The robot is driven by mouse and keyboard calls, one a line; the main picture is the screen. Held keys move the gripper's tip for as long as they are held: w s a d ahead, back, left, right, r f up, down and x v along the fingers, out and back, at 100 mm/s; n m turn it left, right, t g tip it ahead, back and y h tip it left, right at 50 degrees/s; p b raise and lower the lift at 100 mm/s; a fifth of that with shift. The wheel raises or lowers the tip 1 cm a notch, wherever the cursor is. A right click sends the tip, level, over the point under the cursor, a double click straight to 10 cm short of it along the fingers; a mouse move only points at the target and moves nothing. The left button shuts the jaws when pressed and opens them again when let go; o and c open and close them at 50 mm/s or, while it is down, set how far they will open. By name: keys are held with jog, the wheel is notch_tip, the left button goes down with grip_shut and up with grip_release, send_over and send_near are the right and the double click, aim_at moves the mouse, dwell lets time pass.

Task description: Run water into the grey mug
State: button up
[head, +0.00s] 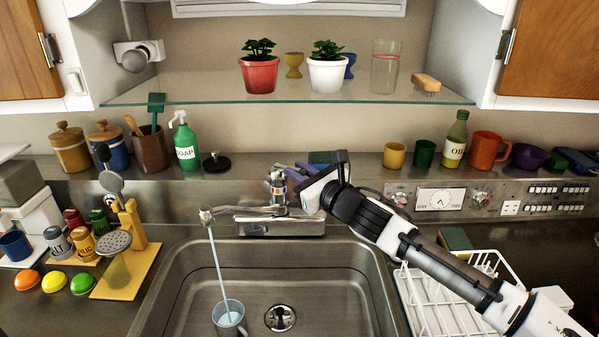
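The grey mug (230,318) stands in the left part of the steel sink (335,300), cut off by the bottom edge of the head view. A thin stream of water (217,262) runs from the end of the tap's spout (207,215) down into the mug. The spout is swung to the left. The tap's upright body with its coloured band (278,188) stands behind the sink. My gripper (296,170) is just right of and behind the top of the tap. Its fingers point left, partly hidden, and their gap is unclear. I cannot tell whether it touches the tap.
A white dish rack (440,305) stands right of the sink, under my arm. A glass shelf (290,97) with plant pots hangs above. A soap bottle (186,145) and jars line the back ledge. Spice jars and a yellow stand (130,225) are at left.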

jog(key=shift+f, duration=0.1)
grip_shut()
jog(key=f+b, duration=0.1)
jog(key=b, duration=0.1)
jog(key=shift+b, duration=0.4)
jog(key=t+b, duration=0.1)
jog(key=b, duration=0.1)
jog(key=shift+s+f+y+b, duration=0.15)
jog(key=shift+y+b, duration=0.25)
jog(key=shift+r, duration=0.2)
jog(key=o, duration=0.8)
grip_release()
jog(key=shift+d, duration=0.1)
